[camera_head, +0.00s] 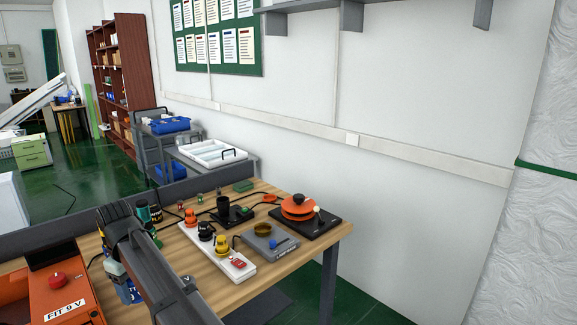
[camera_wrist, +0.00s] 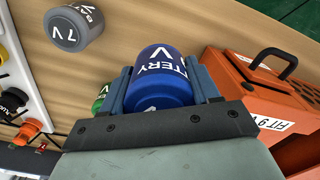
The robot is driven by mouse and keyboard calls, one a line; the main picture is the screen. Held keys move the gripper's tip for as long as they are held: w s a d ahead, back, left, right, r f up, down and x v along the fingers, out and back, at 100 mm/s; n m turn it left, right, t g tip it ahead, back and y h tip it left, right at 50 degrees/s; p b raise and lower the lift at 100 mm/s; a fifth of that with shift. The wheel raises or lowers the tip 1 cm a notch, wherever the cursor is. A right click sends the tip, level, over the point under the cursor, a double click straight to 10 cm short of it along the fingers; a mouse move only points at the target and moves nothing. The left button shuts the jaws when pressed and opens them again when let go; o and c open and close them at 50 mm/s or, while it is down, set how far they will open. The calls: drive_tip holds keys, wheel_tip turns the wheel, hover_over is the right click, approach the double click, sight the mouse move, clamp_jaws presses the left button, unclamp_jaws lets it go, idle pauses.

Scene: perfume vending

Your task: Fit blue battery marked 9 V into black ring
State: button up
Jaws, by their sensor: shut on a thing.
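My gripper (camera_wrist: 161,88) is shut on a blue battery (camera_wrist: 160,78), with one finger on each side of it. White lettering with a V shows on the battery; its number is not clearly readable. In the head view my arm hides most of the gripper, and a bit of the blue battery (camera_head: 129,291) shows beside it at the lower left. An orange box (camera_head: 62,283) with a "FIT 9 V" label stands left of the gripper in the head view; it is right of the gripper in the wrist view (camera_wrist: 240,75). I cannot make out a black ring.
A grey battery marked 7 V (camera_wrist: 73,28) stands apart at the wrist view's upper left. A green battery (camera_wrist: 100,99) is partly hidden beside the left finger. A white switch panel (camera_head: 240,267), a grey device (camera_head: 266,243) and a black-based orange device (camera_head: 298,208) occupy the table.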

drive_tip(key=shift+s+d+f+m, duration=0.1)
drive_tip(key=shift+d+m, duration=0.05)
drive_tip(key=shift+m, duration=0.45)
drive_tip(key=w+d+f+m, duration=0.3)
drive_tip(key=w+d+m, duration=0.1)
drive_tip(key=d, duration=1.5)
drive_tip(key=w+d+f+m, duration=0.3)
drive_tip(key=d+f+m, duration=0.1)
drive_tip(key=d, duration=1.5)
drive_tip(key=w+d+f+m, duration=0.3)
drive_tip(key=w+d+m, duration=0.1)
drive_tip(key=d, duration=1.5)
drive_tip(key=shift+w+f+m, duration=0.25)
drive_tip(key=shift+w+m, duration=0.05)
drive_tip(key=shift+m, duration=0.3)
drive_tip(key=shift+a, duration=0.1)
